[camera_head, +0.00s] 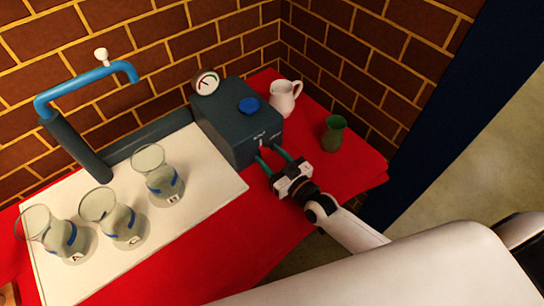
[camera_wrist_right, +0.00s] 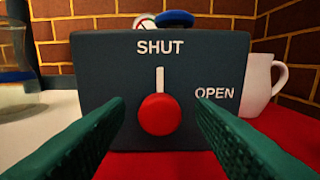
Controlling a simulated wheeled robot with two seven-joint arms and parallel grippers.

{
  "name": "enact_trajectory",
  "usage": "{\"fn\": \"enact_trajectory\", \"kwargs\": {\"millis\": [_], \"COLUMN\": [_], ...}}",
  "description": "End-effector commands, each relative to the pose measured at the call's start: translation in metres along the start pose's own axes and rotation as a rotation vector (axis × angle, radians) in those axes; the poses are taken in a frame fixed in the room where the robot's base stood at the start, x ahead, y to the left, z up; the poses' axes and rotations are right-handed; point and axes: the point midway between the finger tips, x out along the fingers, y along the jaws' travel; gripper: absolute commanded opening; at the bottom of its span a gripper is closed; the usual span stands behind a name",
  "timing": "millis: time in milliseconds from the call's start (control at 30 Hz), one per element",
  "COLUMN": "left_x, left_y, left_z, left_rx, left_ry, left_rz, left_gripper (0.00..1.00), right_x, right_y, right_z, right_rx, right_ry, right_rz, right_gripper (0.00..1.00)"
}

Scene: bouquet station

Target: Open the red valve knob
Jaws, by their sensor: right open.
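The red valve knob (camera_wrist_right: 160,114) is on the front face of a dark grey box (camera_wrist_right: 95,75). Its white pointer line stands upright, toward the word SHUT; the word OPEN is to its right. My right gripper (camera_head: 268,157) is in front of the box. In the right wrist view its green fingers (camera_wrist_right: 160,120) are open, one on each side of the knob and apart from it. My left gripper is not in view.
A blue cap (camera_head: 249,105) and a gauge (camera_head: 207,82) sit on the box. A white pitcher (camera_head: 284,98) and a green cup (camera_head: 333,133) stand to its right. Three glass vases, one being a vase (camera_head: 159,180), stand on the white mat (camera_head: 210,186) under a blue pipe (camera_head: 85,80).

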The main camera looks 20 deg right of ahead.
Motion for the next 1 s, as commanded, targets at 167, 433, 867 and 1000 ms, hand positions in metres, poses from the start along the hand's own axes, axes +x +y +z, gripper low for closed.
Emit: {"fn": "enact_trajectory", "kwargs": {"millis": [167, 433, 867, 1000], "left_x": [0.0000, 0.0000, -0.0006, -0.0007], "left_y": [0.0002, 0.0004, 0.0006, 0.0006], "left_z": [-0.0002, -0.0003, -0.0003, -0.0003], "left_rx": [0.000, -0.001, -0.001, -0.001], "left_ry": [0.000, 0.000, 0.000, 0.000], "left_rz": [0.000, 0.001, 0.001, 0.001], "left_gripper": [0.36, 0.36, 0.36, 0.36], "right_x": [-0.0003, -0.0005, -0.0005, -0.0005], "right_y": [0.0001, 0.0001, -0.0005, -0.0010], "right_z": [-0.0001, 0.0000, -0.0001, -0.0003], "right_rx": [0.000, 0.001, 0.146, 0.262], "right_ry": [0.000, 0.000, 0.000, 0.000], "right_rz": [0.000, 0.000, 0.000, 0.000], "right_gripper": [0.37, 0.06, 0.06, 0.06]}}
